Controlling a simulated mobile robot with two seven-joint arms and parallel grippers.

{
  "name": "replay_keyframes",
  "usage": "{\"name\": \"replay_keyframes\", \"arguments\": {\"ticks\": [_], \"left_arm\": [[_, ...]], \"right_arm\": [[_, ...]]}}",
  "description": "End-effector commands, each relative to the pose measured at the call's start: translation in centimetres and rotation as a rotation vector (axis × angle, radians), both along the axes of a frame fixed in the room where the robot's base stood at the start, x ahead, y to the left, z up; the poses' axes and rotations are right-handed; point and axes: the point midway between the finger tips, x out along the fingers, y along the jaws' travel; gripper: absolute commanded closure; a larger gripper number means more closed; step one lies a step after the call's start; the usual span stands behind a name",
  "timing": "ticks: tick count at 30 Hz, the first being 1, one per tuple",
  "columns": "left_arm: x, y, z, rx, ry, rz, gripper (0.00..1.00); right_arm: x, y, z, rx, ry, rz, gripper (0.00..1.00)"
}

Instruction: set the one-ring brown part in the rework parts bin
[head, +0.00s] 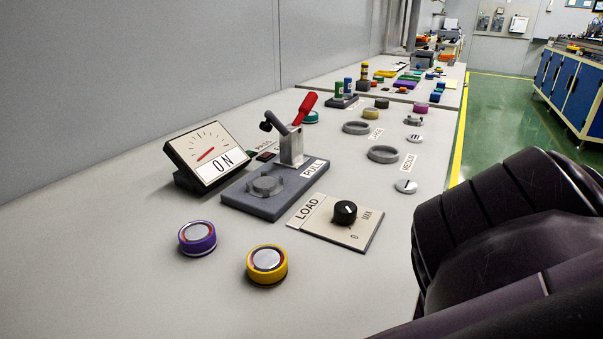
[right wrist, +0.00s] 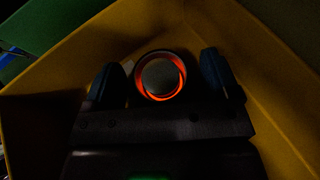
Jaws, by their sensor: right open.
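A round dark part (right wrist: 160,77) with a pale grey centre and one orange-red ring shows in the right wrist view. It looks brownish, but the light is dim. It is inside a yellow bin (right wrist: 45,65), whose label I cannot see. My right gripper (right wrist: 163,62) reaches into this bin with its jaws open, one dark finger on each side of the part. A gap shows beside the right finger; contact at the left finger is unclear. The head view shows my right arm at lower right, not its gripper or this bin. My left gripper is out of view.
On the grey bench stand a purple part (head: 197,238), a yellow part (head: 267,264), a dial meter (head: 207,155) reading ON, a lever press (head: 290,150) and a LOAD knob plate (head: 337,220). Several smaller parts lie farther back. The bench's front left is clear.

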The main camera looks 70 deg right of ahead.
Motion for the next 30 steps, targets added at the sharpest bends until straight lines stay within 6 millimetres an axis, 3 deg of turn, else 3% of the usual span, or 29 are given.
{"name": "replay_keyframes", "arguments": {"ticks": [5,18,30], "left_arm": [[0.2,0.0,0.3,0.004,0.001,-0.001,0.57],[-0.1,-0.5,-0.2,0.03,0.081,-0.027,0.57],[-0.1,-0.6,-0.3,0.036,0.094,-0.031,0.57]], "right_arm": [[-0.3,-0.5,0.7,-0.001,-0.001,-0.001,0.19],[-3.9,-4.8,3.1,-0.002,-0.003,-0.001,0.19],[-4.5,-5.3,3.2,0.0,0.0,0.0,0.19]]}}
